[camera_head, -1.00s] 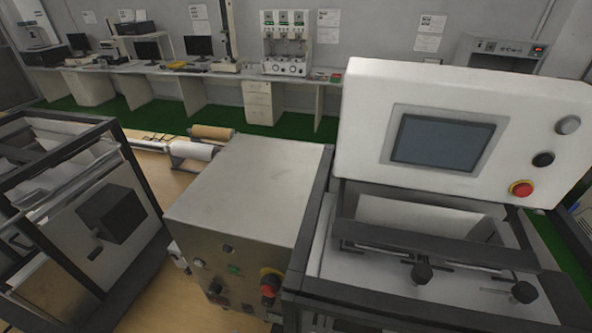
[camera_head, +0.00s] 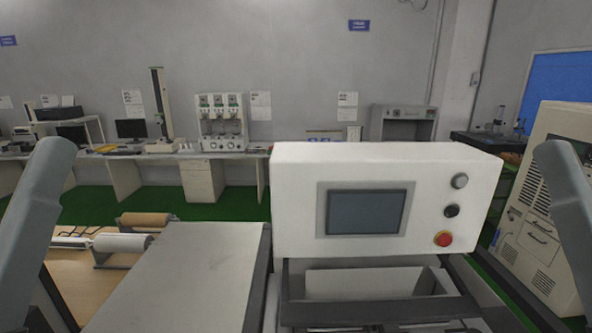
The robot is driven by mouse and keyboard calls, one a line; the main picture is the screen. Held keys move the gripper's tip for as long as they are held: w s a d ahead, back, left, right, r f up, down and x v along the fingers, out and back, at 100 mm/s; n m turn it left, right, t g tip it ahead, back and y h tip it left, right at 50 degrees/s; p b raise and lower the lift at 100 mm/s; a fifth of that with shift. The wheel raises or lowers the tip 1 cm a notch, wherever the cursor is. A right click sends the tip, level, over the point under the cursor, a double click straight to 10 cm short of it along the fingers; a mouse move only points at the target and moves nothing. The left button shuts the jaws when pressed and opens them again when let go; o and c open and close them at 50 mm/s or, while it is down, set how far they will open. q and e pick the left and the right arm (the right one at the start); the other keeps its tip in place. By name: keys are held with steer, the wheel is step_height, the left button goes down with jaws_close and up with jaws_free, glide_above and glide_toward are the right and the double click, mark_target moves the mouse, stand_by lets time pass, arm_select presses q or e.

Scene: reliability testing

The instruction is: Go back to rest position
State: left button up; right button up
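Both of my arms show as grey links at the left and right edges of the head view. Neither gripper is in the picture, so what they hold and whether they are open is hidden. In front of me stands a white test machine (camera_head: 295,205) with a dark screen (camera_head: 366,212). A red button (camera_head: 443,239) and two other knobs sit on the right of its panel. Its open tray area (camera_head: 365,283) shows below the panel.
A flat-topped grey cabinet (camera_head: 185,275) stands left of the machine. Paper rolls (camera_head: 122,243) lie on a wooden table left of it. A beige cabinet (camera_head: 545,215) stands at right. A long bench (camera_head: 255,165) with instruments runs along the back wall, with green floor before it.

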arm_select(q)
step_height(320, 180, up, 20)
steer(key=p, duration=1.9)
steer(key=shift+p, duration=0.3)
steer(key=shift+w+r, duration=0.1)
stand_by(2.6)
